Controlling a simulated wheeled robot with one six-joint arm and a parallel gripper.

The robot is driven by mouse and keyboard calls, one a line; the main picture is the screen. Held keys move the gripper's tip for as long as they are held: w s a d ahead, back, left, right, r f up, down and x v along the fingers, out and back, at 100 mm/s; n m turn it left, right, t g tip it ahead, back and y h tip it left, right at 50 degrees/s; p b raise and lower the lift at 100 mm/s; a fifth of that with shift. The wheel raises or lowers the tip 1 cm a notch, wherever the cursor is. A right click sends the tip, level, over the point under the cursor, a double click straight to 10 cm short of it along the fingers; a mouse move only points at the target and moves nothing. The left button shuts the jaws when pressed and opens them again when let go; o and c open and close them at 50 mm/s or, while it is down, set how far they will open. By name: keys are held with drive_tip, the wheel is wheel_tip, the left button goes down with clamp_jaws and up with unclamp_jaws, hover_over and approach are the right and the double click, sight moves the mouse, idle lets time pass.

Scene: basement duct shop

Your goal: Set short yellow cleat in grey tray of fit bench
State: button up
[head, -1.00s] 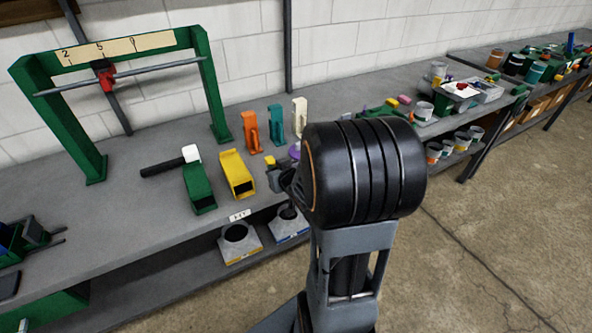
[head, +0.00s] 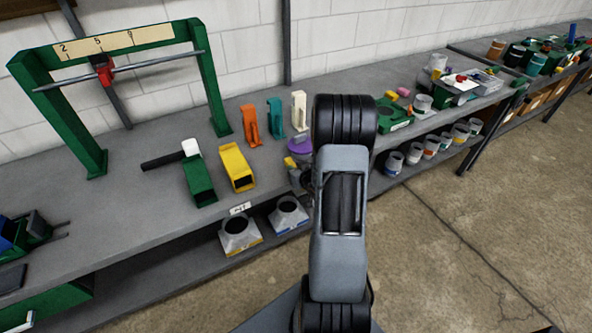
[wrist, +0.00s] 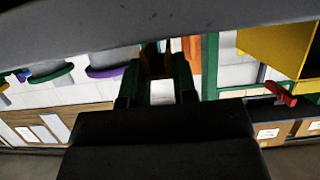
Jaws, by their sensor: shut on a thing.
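My gripper (wrist: 156,88) is shut on a small yellow piece, the short yellow cleat (wrist: 153,62), which is dim and partly hidden between the fingers. In the head view the cleat shows as a small yellow patch (head: 290,162) at the bench's front edge, left of my arm. The gripper itself is mostly hidden there behind my arm. A light grey tray-like container (head: 487,82) stands far right on the bench; I cannot tell whether it is the task's grey tray.
A green duct piece (head: 199,180) and a yellow one (head: 237,167) lie left of my gripper. Orange (head: 250,125), teal (head: 275,119) and cream (head: 299,111) uprights stand behind. A purple round thing (head: 300,146) is close by. Grey hoods (head: 239,234) sit on the lower shelf.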

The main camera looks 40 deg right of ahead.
drive_tip(key=shift+f, duration=0.3)
drive_tip(key=shift+f, duration=0.2)
drive_tip(key=o, duration=0.9)
drive_tip(key=shift+o, duration=0.2)
drive_tip(key=shift+r, duration=0.1)
